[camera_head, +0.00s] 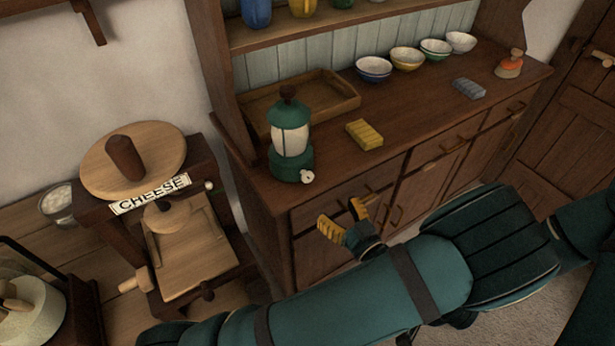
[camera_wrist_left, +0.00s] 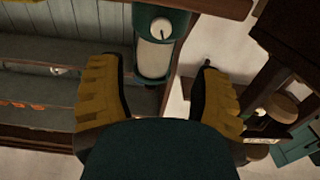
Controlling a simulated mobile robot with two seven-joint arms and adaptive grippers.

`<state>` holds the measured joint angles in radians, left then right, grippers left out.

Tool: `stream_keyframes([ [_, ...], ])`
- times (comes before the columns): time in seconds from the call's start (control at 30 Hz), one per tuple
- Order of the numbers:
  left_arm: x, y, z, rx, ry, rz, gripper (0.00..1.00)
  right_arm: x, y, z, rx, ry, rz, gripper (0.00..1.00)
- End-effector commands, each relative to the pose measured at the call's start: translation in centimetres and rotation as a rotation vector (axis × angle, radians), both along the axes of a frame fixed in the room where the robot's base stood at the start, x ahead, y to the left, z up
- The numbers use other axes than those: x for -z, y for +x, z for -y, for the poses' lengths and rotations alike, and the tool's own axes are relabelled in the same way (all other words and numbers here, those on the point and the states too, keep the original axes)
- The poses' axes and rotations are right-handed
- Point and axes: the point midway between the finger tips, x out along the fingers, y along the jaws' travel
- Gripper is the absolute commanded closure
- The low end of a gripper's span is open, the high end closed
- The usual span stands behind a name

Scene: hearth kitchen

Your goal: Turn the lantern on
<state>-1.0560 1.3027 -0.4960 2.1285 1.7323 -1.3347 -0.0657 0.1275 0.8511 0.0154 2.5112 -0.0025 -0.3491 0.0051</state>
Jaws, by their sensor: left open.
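The lantern (camera_head: 291,139) is green with a pale glass and a dark top knob. It stands upright on the front left corner of the wooden hutch counter. A small white dial (camera_head: 307,177) sits low on its front. My left gripper (camera_head: 343,219) has yellow finger pads and is open and empty. It is in front of the hutch drawers, lower than the lantern and to its right, apart from it. In the left wrist view, the lantern (camera_wrist_left: 155,58) and its white dial (camera_wrist_left: 161,28) show beyond the gap between the open fingers (camera_wrist_left: 160,78). My right gripper is out of view.
A wooden tray (camera_head: 335,91) lies behind the lantern. A yellow sponge-like block (camera_head: 364,134) is to its right, with several bowls (camera_head: 406,58) further back. A cheese stand (camera_head: 180,240) is at left. The front right counter is mostly clear.

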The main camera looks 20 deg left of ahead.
Motion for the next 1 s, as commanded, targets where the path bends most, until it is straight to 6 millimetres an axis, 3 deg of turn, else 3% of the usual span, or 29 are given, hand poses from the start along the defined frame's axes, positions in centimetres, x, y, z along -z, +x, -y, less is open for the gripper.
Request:
stream_keyframes([
  [0.6, 0.1, 6.6, -8.6, -0.002, -0.002, -0.003, 0.35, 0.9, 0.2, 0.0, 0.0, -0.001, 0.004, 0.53],
  [1.0, 0.1, 8.2, -10.5, 0.001, -0.003, -0.003, 0.35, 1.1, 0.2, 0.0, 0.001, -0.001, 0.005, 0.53],
])
